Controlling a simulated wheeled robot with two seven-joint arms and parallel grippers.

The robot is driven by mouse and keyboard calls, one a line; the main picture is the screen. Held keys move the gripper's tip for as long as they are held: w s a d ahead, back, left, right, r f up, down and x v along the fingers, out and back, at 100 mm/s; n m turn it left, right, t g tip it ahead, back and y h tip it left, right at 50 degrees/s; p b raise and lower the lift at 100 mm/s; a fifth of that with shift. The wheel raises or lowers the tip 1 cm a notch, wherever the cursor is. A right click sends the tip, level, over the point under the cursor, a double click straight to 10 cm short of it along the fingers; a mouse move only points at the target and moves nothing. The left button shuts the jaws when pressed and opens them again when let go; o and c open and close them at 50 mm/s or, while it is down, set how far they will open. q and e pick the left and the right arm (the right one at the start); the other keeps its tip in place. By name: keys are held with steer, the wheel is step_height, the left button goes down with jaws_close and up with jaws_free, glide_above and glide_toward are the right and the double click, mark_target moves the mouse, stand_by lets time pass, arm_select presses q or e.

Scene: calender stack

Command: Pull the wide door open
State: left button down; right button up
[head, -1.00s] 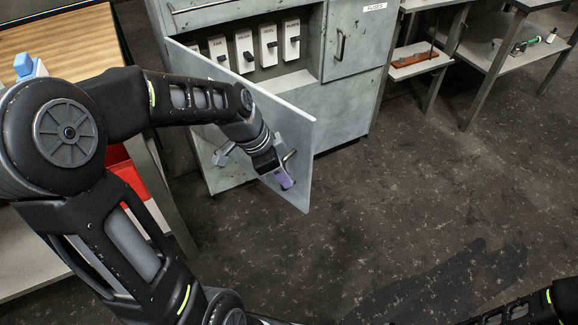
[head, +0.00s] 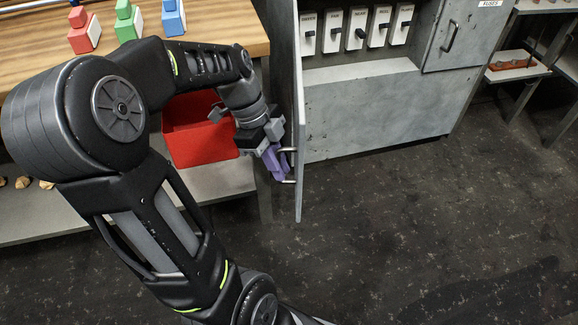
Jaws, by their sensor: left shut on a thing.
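The wide door (head: 299,115) of the grey cabinet (head: 375,115) stands swung well open. It shows nearly edge-on, hinged at the left of the compartment. Its handle (head: 288,181) is on the door's left face near the lower end. My left gripper (head: 276,164), with purple fingers, is at that handle and shut on it; the fingers partly hide the handle. My right gripper is not in view.
Several labelled switch boxes (head: 357,28) stand in the open compartment. A smaller door (head: 460,36) on the right is closed. At left, a wooden-topped bench (head: 222,20) bears coloured blocks, with a red bin (head: 196,147) below. The dark floor (head: 400,230) in front is clear.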

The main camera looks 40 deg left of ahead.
arm_select(q)
steer(key=shift+a, duration=0.1)
steer(key=c, duration=1.5)
jaws_free()
steer(key=w+p+v, duration=0.1)
steer(key=p+v, duration=0.1)
steer(key=v, duration=0.5)
steer(key=shift+s+r, duration=0.4)
steer(key=shift+s, duration=0.15)
steer(key=shift+a, duration=0.1)
